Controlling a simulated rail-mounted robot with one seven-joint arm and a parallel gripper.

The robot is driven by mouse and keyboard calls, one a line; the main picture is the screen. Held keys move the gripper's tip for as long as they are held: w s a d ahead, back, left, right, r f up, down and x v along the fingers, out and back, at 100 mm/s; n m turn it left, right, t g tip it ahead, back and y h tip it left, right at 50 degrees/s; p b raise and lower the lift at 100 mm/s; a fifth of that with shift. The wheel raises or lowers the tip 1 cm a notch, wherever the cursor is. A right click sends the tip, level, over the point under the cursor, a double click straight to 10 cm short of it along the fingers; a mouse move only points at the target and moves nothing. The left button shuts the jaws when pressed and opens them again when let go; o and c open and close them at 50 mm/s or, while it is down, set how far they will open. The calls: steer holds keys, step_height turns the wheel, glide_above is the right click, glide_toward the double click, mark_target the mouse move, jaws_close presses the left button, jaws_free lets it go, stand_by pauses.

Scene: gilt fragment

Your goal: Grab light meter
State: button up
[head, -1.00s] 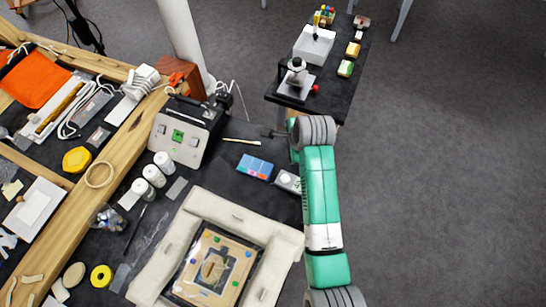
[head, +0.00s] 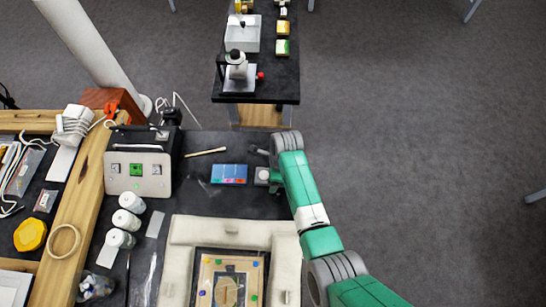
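A small pale device with a round top (head: 263,175), which may be the light meter, sits on the dark work table just right of a blue, red-edged card or box (head: 229,174). My green arm partly covers its right side. My gripper (head: 258,150) shows as a small dark shape at the left of the arm's grey end joint, beyond the device in the picture and apart from it. The fingers are too small to tell open from shut. I see nothing held.
A control box (head: 138,174) with a green display, white bottles (head: 126,219) and a thin stick (head: 206,152) lie to the left. A padded frame (head: 230,232) stands in front. A side table (head: 275,90) with a microscope-like instrument (head: 238,71) is beyond.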

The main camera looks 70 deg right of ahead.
steer(key=shift+w+f, duration=0.15)
steer(key=shift+f, duration=0.2)
steer(key=c, duration=1.1)
steer(key=shift+r, duration=0.1)
steer(key=shift+c, duration=0.2)
step_height(320, 180, up, 4)
steer(key=shift+f+p, duration=0.2)
steer(key=shift+p, duration=0.15)
steer(key=s+a+r, duration=0.1)
steer(key=s+a, duration=0.3)
steer(key=s, duration=1.1)
steer(key=shift+s+r+p, duration=0.15)
steer(key=shift+s+p, duration=0.15)
steer(key=shift+p, duration=0.15)
